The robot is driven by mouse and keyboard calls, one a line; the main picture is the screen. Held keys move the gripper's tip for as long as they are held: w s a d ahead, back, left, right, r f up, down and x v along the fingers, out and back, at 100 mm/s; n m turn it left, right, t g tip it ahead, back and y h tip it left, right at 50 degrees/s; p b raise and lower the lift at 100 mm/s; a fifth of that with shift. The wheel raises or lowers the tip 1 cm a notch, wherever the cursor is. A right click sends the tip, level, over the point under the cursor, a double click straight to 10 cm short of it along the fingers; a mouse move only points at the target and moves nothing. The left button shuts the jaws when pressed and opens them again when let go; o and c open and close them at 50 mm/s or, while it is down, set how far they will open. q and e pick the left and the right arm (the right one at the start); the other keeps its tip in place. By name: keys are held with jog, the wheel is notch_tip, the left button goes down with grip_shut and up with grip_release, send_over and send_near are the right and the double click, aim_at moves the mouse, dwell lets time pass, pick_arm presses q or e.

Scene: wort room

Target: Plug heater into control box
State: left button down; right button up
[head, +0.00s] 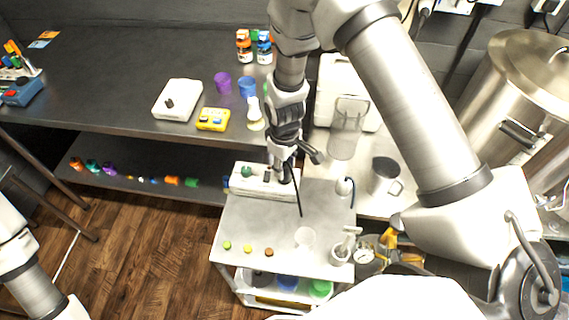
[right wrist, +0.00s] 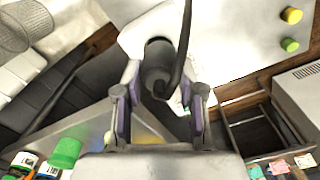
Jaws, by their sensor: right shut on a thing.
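My right gripper (head: 284,172) is over the small cart and shut on a dark plug with a black cable. In the right wrist view the dark round plug (right wrist: 156,68) lies between the two fingers (right wrist: 159,103), and its cable curves upward. A long white box (head: 262,190), probably the control box, stands at the back of the cart top with a green knob on it. The gripper is at or just above its right part. Whether the plug touches a socket is hidden. The heater cannot be made out. Of my left arm only links show, at the lower left.
The cart top (head: 240,218) holds a row of small colored knobs (head: 248,249) near its front left. A steel mug (head: 384,176) and a clear pitcher (head: 346,128) stand to the right. A white device (head: 178,100) and a yellow box (head: 213,119) sit on the dark bench.

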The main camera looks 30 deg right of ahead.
aim_at(285, 165)
jog(key=shift+r, duration=0.1)
jog(key=shift+f, duration=0.65)
jog(key=o, duration=0.9)
notch_tip(285, 165, up, 11)
jog(key=p, duration=0.8)
jog(key=shift+r+p, duration=0.1)
jog(key=shift+p, duration=0.2)
